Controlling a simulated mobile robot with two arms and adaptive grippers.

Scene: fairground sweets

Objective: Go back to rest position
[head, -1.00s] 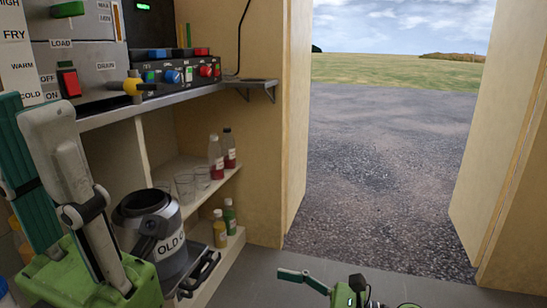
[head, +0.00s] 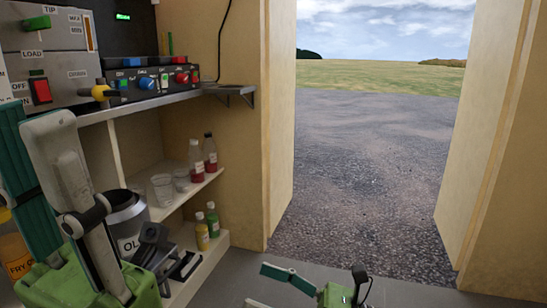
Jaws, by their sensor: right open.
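My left gripper (head: 65,170) is large and close at the left edge, with a green body, a grey finger and a teal pad. It points up in front of the fryer panel and shelves. Part of it lies past the picture edge, so its opening is not clear. My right gripper (head: 256,286) is low at the bottom centre, over the grey floor (head: 225,283). Its fingers point left, with a teal pad and a gap between the tips. It is open and shows nothing held. The rest of the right arm is cut off below.
A control box (head: 150,84) stands on the counter (head: 150,103). Below are shelves with cups (head: 162,190), red bottles (head: 196,163), sauce bottles (head: 202,231) and a metal oil pot (head: 127,215). A fry-oil bottle (head: 17,258) shows at left. An open doorway leads to tarmac (head: 370,170).

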